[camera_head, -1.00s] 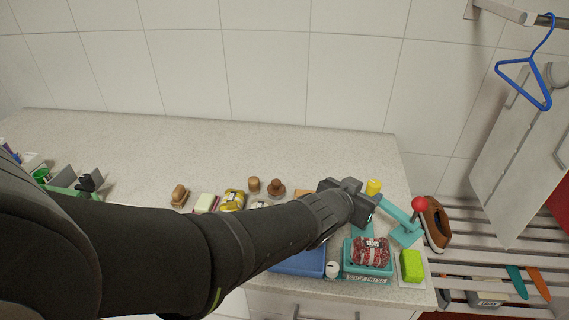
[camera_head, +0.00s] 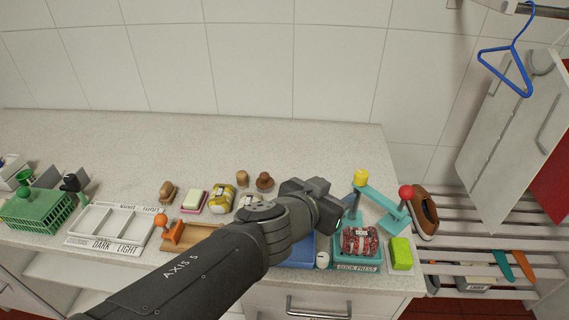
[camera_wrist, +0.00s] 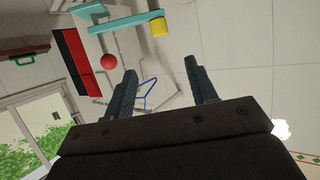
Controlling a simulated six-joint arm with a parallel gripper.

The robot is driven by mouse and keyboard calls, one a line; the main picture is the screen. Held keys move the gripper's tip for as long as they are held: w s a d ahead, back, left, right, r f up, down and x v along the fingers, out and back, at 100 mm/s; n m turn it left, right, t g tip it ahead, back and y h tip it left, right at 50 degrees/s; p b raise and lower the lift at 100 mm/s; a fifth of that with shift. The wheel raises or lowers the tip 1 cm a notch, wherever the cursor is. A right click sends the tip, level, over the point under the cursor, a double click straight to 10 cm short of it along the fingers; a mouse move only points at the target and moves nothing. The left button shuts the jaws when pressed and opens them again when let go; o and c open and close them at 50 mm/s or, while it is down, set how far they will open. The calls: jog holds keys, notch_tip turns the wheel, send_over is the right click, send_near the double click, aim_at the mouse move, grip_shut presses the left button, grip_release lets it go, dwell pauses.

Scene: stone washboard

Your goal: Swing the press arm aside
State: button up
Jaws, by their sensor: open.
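The sock press (camera_head: 355,266) is a teal base with a "SOCK PRESS" label at the counter's right front. A red patterned sock bundle (camera_head: 361,242) sits in it. The teal press arm (camera_head: 382,202) stands behind the bundle, with a yellow end piece (camera_head: 361,177) at left and a red ball knob (camera_head: 405,192) at right. The wrist view shows the arm (camera_wrist: 110,29), yellow piece (camera_wrist: 158,27) and red ball (camera_wrist: 108,62) beyond the fingers. My gripper (camera_wrist: 160,86) is open with nothing between its fingers. In the head view it is left of the yellow piece, apart from it.
A white round item (camera_head: 322,260) and a blue tray (camera_head: 298,252) are at left. Soap, brushes and a sorting tray (camera_head: 108,226) stand farther left. The back counter is clear.

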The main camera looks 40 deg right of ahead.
jog(key=shift+a+r, duration=0.15)
jog(key=shift+a, duration=0.2)
